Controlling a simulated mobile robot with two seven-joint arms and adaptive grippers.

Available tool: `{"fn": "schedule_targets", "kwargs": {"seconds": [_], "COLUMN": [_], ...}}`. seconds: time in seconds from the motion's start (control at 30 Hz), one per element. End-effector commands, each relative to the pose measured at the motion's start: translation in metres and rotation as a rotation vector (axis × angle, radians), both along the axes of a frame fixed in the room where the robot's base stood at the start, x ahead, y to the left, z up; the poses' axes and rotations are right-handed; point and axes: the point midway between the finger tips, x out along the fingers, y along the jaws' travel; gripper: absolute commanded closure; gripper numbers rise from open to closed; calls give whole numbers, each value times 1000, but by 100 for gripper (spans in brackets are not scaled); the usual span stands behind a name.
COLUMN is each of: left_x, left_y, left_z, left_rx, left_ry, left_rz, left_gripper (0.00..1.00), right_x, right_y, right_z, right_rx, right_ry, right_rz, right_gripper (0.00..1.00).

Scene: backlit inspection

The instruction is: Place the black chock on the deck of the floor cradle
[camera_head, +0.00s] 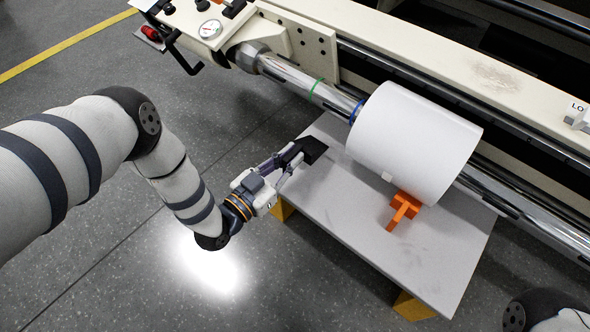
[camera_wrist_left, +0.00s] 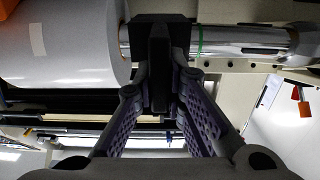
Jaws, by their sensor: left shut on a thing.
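My left gripper (camera_head: 293,158) is shut on the black chock (camera_head: 313,150). The chock shows over the far left edge of the floor cradle's grey deck (camera_head: 350,207); I cannot tell whether it touches the deck. In the left wrist view the chock (camera_wrist_left: 165,30) sits at the fingertips (camera_wrist_left: 158,65), between the white roll (camera_wrist_left: 60,45) and the shiny shaft. An orange chock (camera_head: 404,209) lies on the deck against the near side of the white roll (camera_head: 413,140). My right gripper is out of view; only part of that arm shows at the bottom right.
The white roll on its shiny shaft (camera_head: 290,75) hangs over the deck's far side. The cream machine frame (camera_head: 420,50) runs behind. Yellow feet (camera_head: 413,307) stand under the deck. The deck's left-middle and near right are bare, and open grey floor lies in front.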

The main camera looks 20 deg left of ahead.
Motion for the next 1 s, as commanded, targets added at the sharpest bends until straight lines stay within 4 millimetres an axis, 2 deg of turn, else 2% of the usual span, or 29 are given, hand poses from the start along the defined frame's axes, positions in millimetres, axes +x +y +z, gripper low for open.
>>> {"fn": "schedule_targets", "kwargs": {"seconds": [0.17,0.3,0.63,0.67,0.73,1.0], "left_x": [14,12,12,12,12,12], "left_y": [2,1,1,1,1,1], "left_z": [-18,-45,-46,-47,-46,-45], "left_rx": [-1,-1,0,0,0,0], "left_ry": [-2,1,-1,0,-1,-1], "left_rz": [0,0,-1,-1,-1,0], "left_gripper": [100,100,100,86,71,69], "right_x": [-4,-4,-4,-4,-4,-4], "right_y": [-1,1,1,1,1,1], "right_z": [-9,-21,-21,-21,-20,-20], "right_rx": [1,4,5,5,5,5], "right_ry": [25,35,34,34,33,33], "right_rz": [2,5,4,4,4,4], "right_gripper": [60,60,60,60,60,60]}}
